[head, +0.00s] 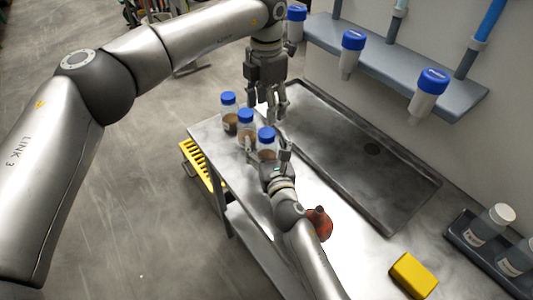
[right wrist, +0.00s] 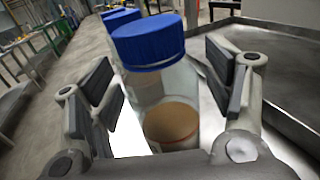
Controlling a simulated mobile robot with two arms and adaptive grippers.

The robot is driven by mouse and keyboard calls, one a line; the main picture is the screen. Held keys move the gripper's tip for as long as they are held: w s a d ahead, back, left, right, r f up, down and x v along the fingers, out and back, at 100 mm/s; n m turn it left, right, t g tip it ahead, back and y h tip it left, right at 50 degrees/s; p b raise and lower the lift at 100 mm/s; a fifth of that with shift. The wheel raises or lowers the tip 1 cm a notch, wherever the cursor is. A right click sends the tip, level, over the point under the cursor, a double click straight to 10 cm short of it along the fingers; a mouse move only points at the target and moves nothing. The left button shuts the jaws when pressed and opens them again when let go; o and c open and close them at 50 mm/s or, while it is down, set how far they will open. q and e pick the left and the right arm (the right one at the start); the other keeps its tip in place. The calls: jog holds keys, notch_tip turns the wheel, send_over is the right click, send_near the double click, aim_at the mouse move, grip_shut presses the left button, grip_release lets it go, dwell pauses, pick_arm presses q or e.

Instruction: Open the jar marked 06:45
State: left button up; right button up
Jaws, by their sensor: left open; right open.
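Three clear jars with blue lids and brown contents stand in a row on the metal table: a far jar (head: 229,115), a middle jar (head: 246,128) and a near jar (head: 266,142). No time label can be read on any of them. My right gripper (head: 276,160) is open at the near jar; in the right wrist view its fingers stand on either side of this jar (right wrist: 165,100), with gaps showing. The jar is upright with its blue lid (right wrist: 148,42) on. My left gripper (head: 269,112) is open and empty, above and right of the jars, pointing down.
A sunken metal tray (head: 408,195) fills the table's back. A yellow block (head: 413,275) and a reddish object (head: 319,223) lie nearer. A dark rack (head: 470,250) holds white-capped bottles at right. Blue-capped containers (head: 428,92) hang at the wall shelf (head: 400,78). A yellow step (head: 203,168) is below.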

aim_at(267, 132)
pick_arm(q)
jog(key=shift+w, duration=0.1)
pick_arm(e)
jog(key=shift+w, duration=0.2)
grip_shut()
pick_arm(q)
jog(key=m, duration=0.5)
jog(key=shift+m, duration=0.3)
jog(key=m, duration=0.6)
jog(key=shift+m, duration=0.4)
pick_arm(e)
jog(key=shift+f, duration=0.1)
pick_arm(q)
jog(key=m, duration=1.4)
jog(key=shift+f+m, duration=0.3)
jog(key=shift+f, duration=3.75)
pick_arm(e)
jog(key=shift+s, duration=0.1)
